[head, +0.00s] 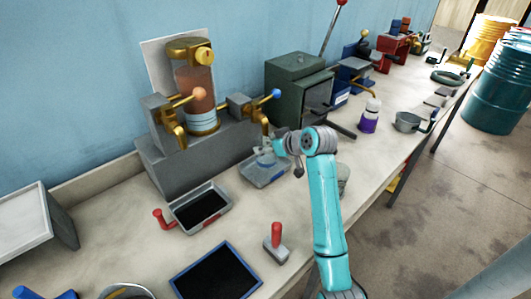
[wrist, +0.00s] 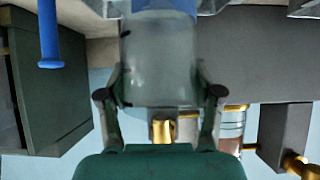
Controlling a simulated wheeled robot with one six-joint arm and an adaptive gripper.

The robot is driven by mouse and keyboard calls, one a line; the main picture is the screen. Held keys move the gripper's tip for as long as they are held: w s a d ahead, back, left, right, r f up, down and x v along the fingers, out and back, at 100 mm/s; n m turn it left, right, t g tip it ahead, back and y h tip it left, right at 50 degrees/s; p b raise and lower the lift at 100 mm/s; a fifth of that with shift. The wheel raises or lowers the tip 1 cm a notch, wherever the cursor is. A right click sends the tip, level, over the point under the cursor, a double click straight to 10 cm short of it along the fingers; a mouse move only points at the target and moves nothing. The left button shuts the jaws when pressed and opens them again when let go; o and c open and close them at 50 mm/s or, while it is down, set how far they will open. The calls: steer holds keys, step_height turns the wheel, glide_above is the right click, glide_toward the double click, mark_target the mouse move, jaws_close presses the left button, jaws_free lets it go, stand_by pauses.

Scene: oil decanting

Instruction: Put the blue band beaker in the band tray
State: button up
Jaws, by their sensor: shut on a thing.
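My gripper (head: 272,146) is at the tray below the blue-knobbed tap, in the middle of the head view. In the wrist view my gripper (wrist: 160,95) is shut on a cloudy, see-through beaker (wrist: 160,60), one finger on each side. A blue tint shows at the beaker's top edge in that view; the rest is cut off. The beaker (head: 265,160) is small and partly hidden in the head view. It is at the grey tray (head: 280,177); I cannot tell whether it touches it. A blue-rimmed tray with a dark floor (head: 233,248) lies at the front.
A red-handled tool (head: 277,240) stands near the blue-rimmed tray. A green cabinet (head: 297,85) and a purple-banded bottle (head: 370,116) stand to the right.

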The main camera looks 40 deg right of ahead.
steer(key=shift+w, duration=0.5)
steer(key=shift+f, duration=1.75)
steer(key=shift+f, duration=0.1)
steer(key=o, duration=1.3)
steer(key=v, duration=1.2)
steer(key=shift+a, duration=0.1)
